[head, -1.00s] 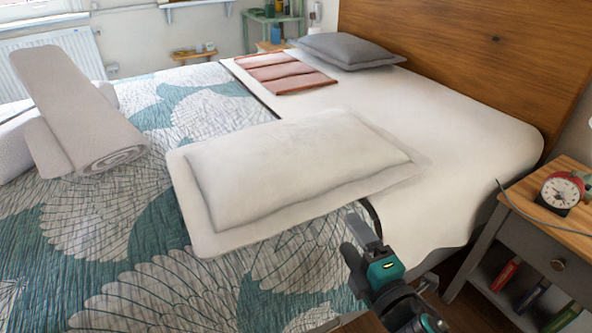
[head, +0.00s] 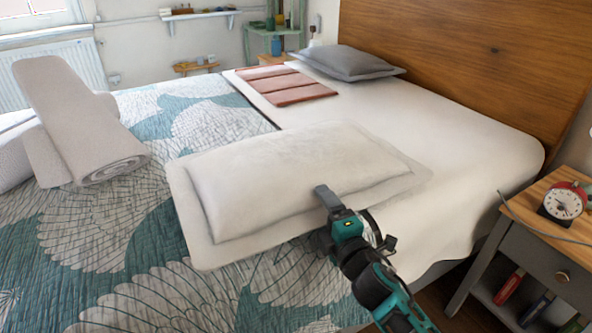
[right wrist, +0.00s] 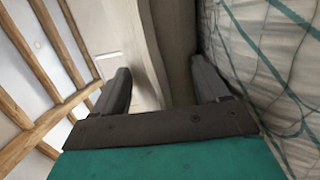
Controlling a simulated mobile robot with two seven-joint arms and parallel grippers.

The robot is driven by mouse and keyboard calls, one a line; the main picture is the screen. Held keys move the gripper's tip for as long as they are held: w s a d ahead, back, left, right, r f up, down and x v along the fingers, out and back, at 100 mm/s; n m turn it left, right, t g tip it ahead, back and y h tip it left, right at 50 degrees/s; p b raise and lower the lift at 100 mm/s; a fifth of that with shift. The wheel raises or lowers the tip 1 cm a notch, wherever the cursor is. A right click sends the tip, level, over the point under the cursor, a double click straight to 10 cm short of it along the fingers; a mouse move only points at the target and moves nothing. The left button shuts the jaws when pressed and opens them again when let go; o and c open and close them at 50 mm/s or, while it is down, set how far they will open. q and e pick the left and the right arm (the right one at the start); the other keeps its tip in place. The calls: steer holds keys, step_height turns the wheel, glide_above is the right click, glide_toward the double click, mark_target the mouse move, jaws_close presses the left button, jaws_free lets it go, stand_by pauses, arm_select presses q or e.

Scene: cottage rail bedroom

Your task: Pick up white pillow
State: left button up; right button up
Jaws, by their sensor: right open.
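The white pillow (head: 300,170) lies flat across the near part of the bed, partly on the patterned quilt and partly on the white sheet. My right gripper (head: 322,218) is open at the pillow's near edge. One finger shows over the pillow's border and the other is lower, by the quilt. I cannot tell whether they touch the pillow. In the right wrist view the open jaws (right wrist: 162,78) have a pale strip between them, perhaps the pillow's edge. My left gripper is not in view.
The quilt (head: 110,260) fills the left of the bed. A nightstand (head: 540,215) with an alarm clock (head: 562,203) stands at right.

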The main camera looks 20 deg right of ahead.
steer(key=shift+w, duration=0.45)
steer(key=c, duration=1)
steer(key=shift+r, duration=0.15)
steer(key=shift+c, duration=0.8)
